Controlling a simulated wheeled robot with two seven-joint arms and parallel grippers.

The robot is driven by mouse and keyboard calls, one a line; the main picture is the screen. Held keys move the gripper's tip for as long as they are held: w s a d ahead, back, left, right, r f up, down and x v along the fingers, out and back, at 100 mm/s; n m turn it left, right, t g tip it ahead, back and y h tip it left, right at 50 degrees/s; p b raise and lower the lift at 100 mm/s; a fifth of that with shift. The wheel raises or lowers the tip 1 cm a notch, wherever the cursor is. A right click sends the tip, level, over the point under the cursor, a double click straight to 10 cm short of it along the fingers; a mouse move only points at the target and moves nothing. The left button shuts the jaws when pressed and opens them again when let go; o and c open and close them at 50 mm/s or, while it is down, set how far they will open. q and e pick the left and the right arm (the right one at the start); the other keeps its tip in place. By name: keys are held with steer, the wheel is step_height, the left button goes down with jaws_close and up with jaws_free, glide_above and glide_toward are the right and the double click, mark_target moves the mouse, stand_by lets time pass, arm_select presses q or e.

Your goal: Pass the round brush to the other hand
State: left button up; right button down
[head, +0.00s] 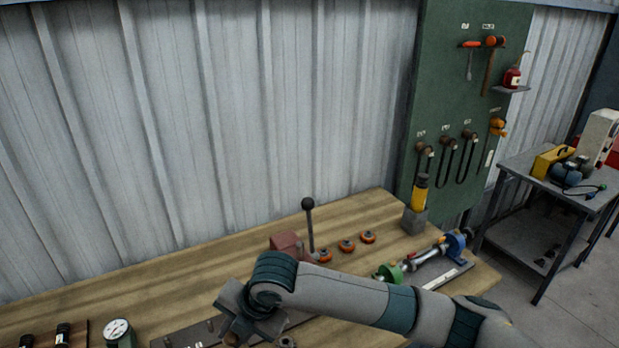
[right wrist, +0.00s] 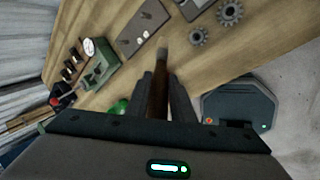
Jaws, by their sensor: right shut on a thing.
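My right gripper (head: 238,322) hangs over the front of the wooden workbench in the head view, its arm coming in from the right. In the right wrist view its two dark fingers (right wrist: 163,84) are shut on the round brush (right wrist: 161,61). The brush shows as a brown shaft with a grey end pointing away from the wrist, above the bench. Its lower part is hidden between the fingers, and I cannot make out its bristles.
The bench (head: 160,288) carries a dial gauge (head: 118,331), a red block with an upright lever (head: 309,225), several orange-rimmed rings (head: 347,246) and a green-and-blue shaft fixture (head: 425,258). Gears (right wrist: 230,12) lie near the bench edge. A green tool board (head: 465,100) stands behind.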

steer(key=shift+s+d, duration=0.1)
steer(key=shift+d, duration=0.2)
steer(key=shift+s+d, duration=0.15)
steer(key=shift+d, duration=0.25)
steer(key=s+d+f+m+h+b, duration=0.2)
steer(key=d+m+b, duration=0.3)
steer(key=d+m, duration=0.5)
steer(key=s+d+f+m+g+h+b, duration=0.1)
steer(key=d+m+h+b, duration=0.4)
steer(key=d+m, duration=0.6)
steer(key=s+d+f+m+h+b, duration=0.3)
steer(key=d+m, duration=0.8)
steer(key=d, duration=0.4)
steer(key=f+b, duration=0.1)
steer(key=b, duration=0.1)
steer(key=shift+g+h+b, duration=0.3)
steer(key=shift+b, duration=0.05)
